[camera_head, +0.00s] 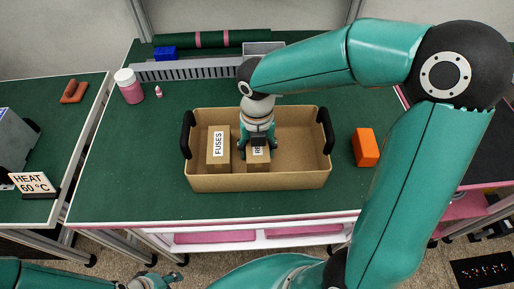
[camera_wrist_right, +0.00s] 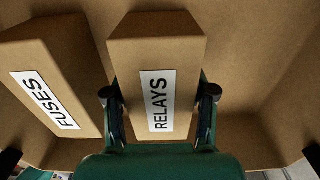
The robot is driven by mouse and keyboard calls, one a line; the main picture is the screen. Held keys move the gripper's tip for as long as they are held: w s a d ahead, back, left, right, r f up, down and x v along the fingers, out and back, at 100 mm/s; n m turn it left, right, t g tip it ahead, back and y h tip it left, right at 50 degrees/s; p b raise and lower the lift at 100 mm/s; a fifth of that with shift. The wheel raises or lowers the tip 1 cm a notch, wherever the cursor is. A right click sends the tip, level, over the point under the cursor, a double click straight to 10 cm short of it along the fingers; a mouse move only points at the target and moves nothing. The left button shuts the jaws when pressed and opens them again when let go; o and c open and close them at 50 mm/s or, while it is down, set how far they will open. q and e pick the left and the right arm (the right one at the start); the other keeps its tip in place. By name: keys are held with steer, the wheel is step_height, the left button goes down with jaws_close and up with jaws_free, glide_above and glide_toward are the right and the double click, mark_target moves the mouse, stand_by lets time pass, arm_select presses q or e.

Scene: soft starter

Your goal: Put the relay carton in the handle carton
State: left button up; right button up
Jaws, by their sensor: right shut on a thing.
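The handle carton (camera_head: 300,181) is a large open brown box with black handles on its left and right ends, on the green table. The relay carton (camera_wrist_right: 187,55), a small brown box with a white RELAYS label, is inside it, left of the middle and near the front wall. My right gripper (camera_head: 258,142) reaches down into the handle carton and is shut on the relay carton, one finger on each side in the right wrist view. I cannot tell whether the relay carton touches the floor. Part of my left gripper (camera_head: 152,281) shows at the bottom edge, its fingers unclear.
A FUSES carton (camera_head: 218,148) stands in the handle carton, just left of the relay carton. The carton's right half is empty. An orange block (camera_head: 365,147) lies to the right. A white-capped pink jar (camera_head: 130,87) and a grey slotted duct (camera_head: 190,70) are behind.

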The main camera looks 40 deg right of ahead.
steer(key=o, duration=1.3)
step_height(320, 180, up, 12)
steer(key=shift+r+p, duration=0.1)
steer(key=shift+p, duration=0.55)
